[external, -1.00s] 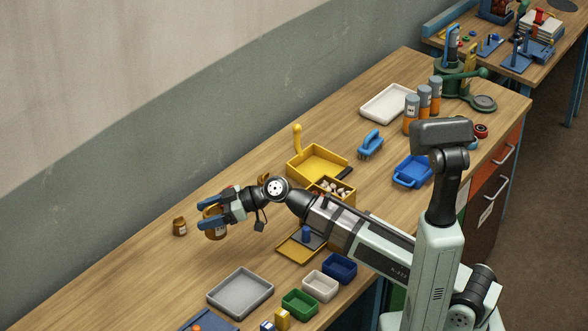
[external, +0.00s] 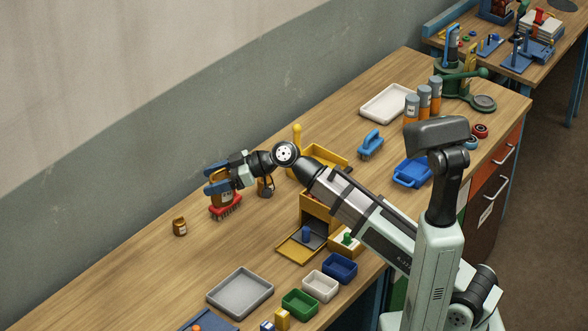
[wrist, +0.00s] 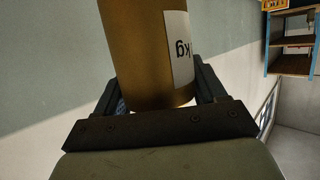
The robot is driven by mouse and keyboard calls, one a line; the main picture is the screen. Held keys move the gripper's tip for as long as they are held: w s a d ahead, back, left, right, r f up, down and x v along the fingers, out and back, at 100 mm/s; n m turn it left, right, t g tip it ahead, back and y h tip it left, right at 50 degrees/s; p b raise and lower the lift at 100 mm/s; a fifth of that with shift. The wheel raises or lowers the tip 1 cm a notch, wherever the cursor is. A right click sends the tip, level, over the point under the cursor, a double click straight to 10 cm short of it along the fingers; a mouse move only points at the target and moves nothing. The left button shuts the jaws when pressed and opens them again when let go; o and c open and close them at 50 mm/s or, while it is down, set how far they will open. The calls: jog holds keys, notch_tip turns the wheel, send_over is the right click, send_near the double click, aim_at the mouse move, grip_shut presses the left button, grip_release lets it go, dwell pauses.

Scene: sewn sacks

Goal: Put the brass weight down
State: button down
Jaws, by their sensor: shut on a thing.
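The brass weight (wrist: 140,55), a gold-brown cylinder with a white label reading "kg", is held between the two fingers of my gripper (wrist: 155,95) in the wrist view. In the external view my gripper (external: 211,180) is shut on it, and the weight's lower part (external: 221,200) shows below the blue fingers. It appears just above or in front of a red brush (external: 226,211); I cannot tell whether they touch. A smaller brass-coloured weight (external: 180,227) stands apart on the bench to the left.
Another brass-coloured piece (external: 265,187) stands under my wrist. A yellow tray (external: 330,154), a blue brush (external: 370,144), a grey tray (external: 240,292) and small green, white and blue bins (external: 300,304) stand around. The left part of the wooden bench (external: 120,275) is clear.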

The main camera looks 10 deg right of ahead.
jog(key=w+d, duration=1)
jog(key=w+d+m+t, duration=0.1)
jog(key=w+d, duration=0.3)
jog(key=d, duration=0.7)
jog(key=w+d, duration=0.5)
jog(key=d, duration=0.6)
jog(key=w+d+m+t, duration=0.1)
jog(key=w+d, duration=0.3)
jog(key=d, duration=0.8)
notch_tip(320, 180, down, 16)
jog(key=shift+w+f, duration=0.2)
jog(key=shift+a, duration=0.1)
jog(key=shift+f, duration=2.05)
jog(key=shift+f, duration=0.1)
